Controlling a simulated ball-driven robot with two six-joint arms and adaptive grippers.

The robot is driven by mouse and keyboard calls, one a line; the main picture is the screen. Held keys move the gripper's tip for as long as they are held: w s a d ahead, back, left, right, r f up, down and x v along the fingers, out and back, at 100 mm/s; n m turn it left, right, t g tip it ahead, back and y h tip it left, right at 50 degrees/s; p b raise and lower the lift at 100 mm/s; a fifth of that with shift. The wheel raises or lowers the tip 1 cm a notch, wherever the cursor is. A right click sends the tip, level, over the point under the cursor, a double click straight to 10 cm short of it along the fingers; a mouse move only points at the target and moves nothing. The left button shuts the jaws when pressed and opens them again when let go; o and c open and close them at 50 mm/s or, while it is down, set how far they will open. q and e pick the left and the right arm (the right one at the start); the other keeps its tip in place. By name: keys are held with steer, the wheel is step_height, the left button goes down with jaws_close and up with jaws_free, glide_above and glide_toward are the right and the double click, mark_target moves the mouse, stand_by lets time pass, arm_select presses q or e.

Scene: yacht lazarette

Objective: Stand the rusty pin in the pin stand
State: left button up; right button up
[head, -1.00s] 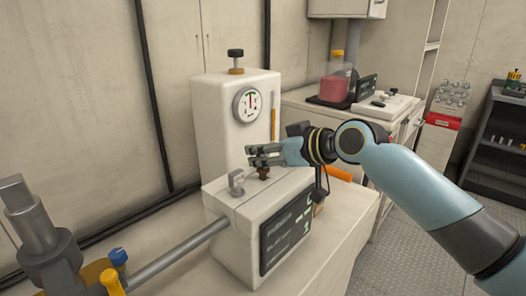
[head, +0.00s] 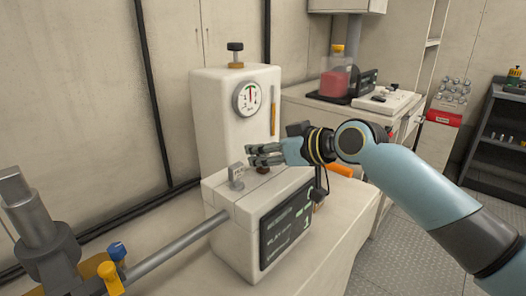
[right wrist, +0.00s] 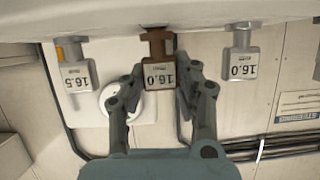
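The rusty pin (right wrist: 155,46) is brown with a tag reading 16.0, upside down in the right wrist view. My right gripper (head: 262,154) has its fingers close on both sides of the tag, shut on it. In the head view only a small brown part of the pin (head: 262,171) shows below the fingers, at the top of a white box (head: 232,222). I cannot tell how deep it sits there. Grey metal pins tagged 16.0 (right wrist: 239,62) and 16.5 (right wrist: 75,72) flank it. One grey tag (head: 236,175) shows beside my gripper. My left gripper is out of view.
A tall white housing with a gauge (head: 247,98) stands behind the box. A grey bar (head: 178,243) runs to the box's left side. The bench front (head: 330,235) is bare. A red-filled container (head: 336,82) stands on the far counter.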

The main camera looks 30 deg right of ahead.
steer(key=o, duration=0.5)
steer(key=shift+s, duration=0.1)
steer(key=v, duration=1.1)
steer(key=shift+s+r, duration=0.2)
steer(key=shift+s, duration=0.1)
steer(key=shift+d, duration=0.15)
